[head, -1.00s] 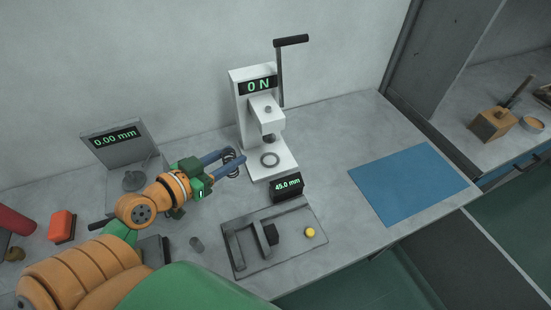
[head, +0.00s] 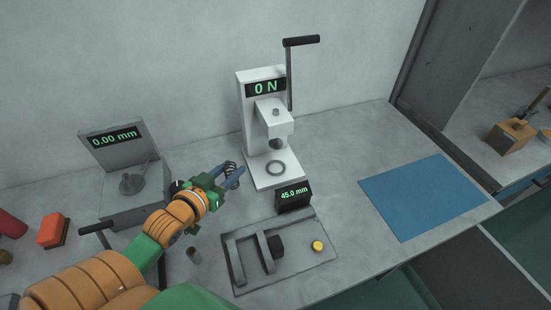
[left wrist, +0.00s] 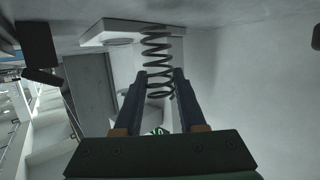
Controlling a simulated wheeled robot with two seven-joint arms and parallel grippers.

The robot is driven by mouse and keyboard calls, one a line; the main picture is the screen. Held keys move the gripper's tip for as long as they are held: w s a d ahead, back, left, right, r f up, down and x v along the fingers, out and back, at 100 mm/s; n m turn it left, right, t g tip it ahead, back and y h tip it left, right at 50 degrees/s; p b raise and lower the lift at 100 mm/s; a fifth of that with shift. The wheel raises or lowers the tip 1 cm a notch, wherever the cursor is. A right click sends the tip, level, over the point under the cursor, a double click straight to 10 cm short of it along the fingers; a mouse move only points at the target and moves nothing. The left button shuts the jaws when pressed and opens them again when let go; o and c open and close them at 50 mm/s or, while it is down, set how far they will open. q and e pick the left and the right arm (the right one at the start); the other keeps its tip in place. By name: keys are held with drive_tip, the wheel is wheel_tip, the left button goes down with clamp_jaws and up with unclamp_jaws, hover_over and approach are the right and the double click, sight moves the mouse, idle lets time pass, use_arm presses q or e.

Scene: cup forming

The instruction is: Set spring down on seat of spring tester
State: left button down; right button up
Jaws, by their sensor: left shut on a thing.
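The dark coil spring (head: 231,168) is between the fingers of my left gripper (head: 236,174), partly hidden by them in the head view. In the left wrist view the spring (left wrist: 156,45) extends past the fingertips of the left gripper (left wrist: 159,78), which is shut on it. The white spring tester (head: 253,125) stands against the wall with its display at 0 N. Its seat (head: 277,161), a grey ring on the base, is empty below the press head. The spring is left of the seat, apart from it. My right gripper is not in view.
A 45.0 mm display block (head: 293,197) stands in front of the tester, behind a fixture plate (head: 318,270) with a yellow button. A gauge reading 0.00 mm (head: 118,139) stands at left. A blue mat (head: 425,195) lies at right. The tester's lever (head: 290,75) is raised.

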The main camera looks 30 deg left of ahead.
use_arm(q)
drive_tip(key=w+d, duration=0.2)
drive_tip(key=w, duration=0.1)
drive_tip(key=w+d+p, duration=0.1)
drive_tip(key=w+d, duration=0.1)
drive_tip(key=w, duration=0.2)
drive_tip(key=w+d, duration=0.3)
drive_tip(key=w, duration=0.1)
drive_tip(key=shift+r, duration=0.35)
drive_tip(key=shift+s+f, duration=0.15)
drive_tip(key=shift+f, duration=0.55)
drive_tip(key=shift+c, duration=2.4)
unclamp_jaws()
drive_tip(key=shift+a, duration=0.1)
drive_tip(key=p+v, duration=0.1)
drive_tip(key=v, duration=1.1)
